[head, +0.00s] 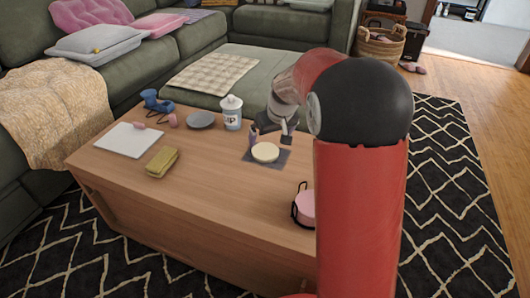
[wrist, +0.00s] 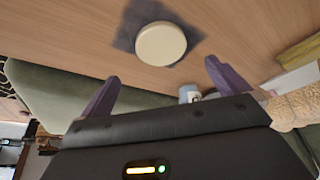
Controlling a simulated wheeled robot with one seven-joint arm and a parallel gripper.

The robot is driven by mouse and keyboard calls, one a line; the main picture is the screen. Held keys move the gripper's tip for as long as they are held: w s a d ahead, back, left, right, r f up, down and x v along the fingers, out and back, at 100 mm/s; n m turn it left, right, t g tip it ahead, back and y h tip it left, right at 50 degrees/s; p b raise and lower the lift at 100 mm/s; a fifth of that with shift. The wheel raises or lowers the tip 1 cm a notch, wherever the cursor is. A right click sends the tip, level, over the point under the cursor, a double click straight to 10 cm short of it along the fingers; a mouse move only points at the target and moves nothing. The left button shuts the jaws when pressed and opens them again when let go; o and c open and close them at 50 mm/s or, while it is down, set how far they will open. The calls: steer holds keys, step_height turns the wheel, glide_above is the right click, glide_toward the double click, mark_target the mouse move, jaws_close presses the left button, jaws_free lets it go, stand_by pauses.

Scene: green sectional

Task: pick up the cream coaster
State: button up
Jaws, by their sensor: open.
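The cream coaster (head: 265,152) is a round, pale disc. It lies flat on a dark grey square mat (head: 247,160) on the wooden coffee table (head: 215,180). In the wrist view the coaster (wrist: 161,43) shows whole, on the dark mat (wrist: 126,37), beyond the fingertips. My gripper (head: 270,138) is just behind and above the coaster in the head view, apart from it. In the wrist view its two purple fingers (wrist: 162,70) are spread wide with nothing between them.
A white lidded jar (head: 232,112) and a grey dish (head: 200,120) stand left of the mat. A yellow-green item (head: 162,162) and a white board (head: 129,139) lie farther left. A pink object (head: 306,207) stands at the table's right front. The table in front of the mat is clear.

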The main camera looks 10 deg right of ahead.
mark_target(265, 151)
steer(key=b+x, duration=0.1)
steer(key=x, duration=0.7)
steer(key=shift+s+a+f, duration=0.1)
steer(key=c, duration=1)
